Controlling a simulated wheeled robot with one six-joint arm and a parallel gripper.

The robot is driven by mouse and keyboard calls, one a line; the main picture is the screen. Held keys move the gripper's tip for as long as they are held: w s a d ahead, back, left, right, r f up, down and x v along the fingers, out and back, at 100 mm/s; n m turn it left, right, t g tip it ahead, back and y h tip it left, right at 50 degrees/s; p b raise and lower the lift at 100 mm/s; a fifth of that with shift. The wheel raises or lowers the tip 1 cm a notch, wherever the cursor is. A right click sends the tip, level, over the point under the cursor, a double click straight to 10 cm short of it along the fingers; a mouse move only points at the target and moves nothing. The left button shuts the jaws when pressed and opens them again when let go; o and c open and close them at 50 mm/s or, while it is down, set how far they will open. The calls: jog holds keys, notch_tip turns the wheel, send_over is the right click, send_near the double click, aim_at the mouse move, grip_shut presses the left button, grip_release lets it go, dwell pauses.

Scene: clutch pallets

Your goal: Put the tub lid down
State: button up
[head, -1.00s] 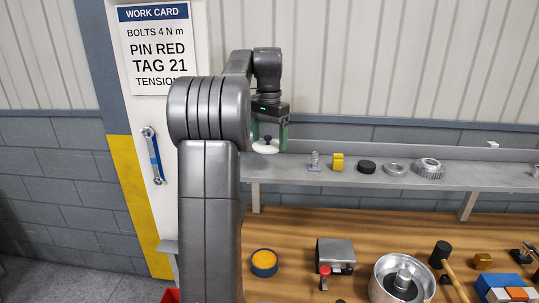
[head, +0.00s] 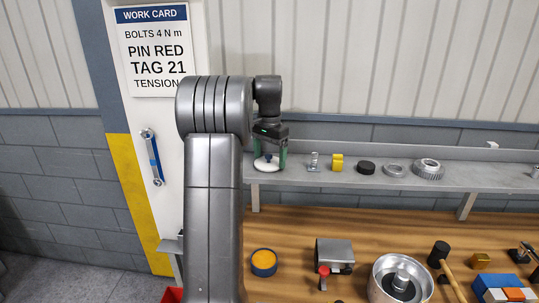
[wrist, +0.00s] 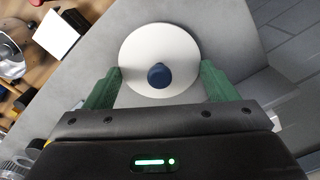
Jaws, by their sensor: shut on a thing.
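The tub lid (head: 266,165) is a white disc with a dark blue knob on top. In the wrist view the lid (wrist: 160,42) lies flat between the green fingers, its knob facing the camera. My gripper (head: 269,157) is shut on the lid, with one finger at each side of it; it also shows in the wrist view (wrist: 161,80). The lid is level at the left end of the grey shelf (head: 350,180), at about shelf height. I cannot tell whether its underside touches the shelf.
Right along the shelf stand a bolt (head: 313,162), a yellow block (head: 337,163), a black puck (head: 365,167), a ring (head: 394,170) and a gear (head: 428,169). On the wooden bench below is a blue tub with orange contents (head: 264,262).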

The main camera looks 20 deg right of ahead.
jog(key=shift+f, duration=0.2)
jog(key=o, duration=0.9)
jog(key=shift+r, duration=0.1)
notch_tip(320, 180, up, 12)
jog(key=shift+r+b, duration=0.1)
jog(key=shift+b, duration=0.35)
notch_tip(320, 180, down, 12)
jog(key=shift+f+p, duration=0.1)
jog(key=shift+p, duration=0.4)
jog(key=shift+r, duration=0.3)
jog(key=shift+r+b, duration=0.3)
jog(key=shift+r, duration=0.8)
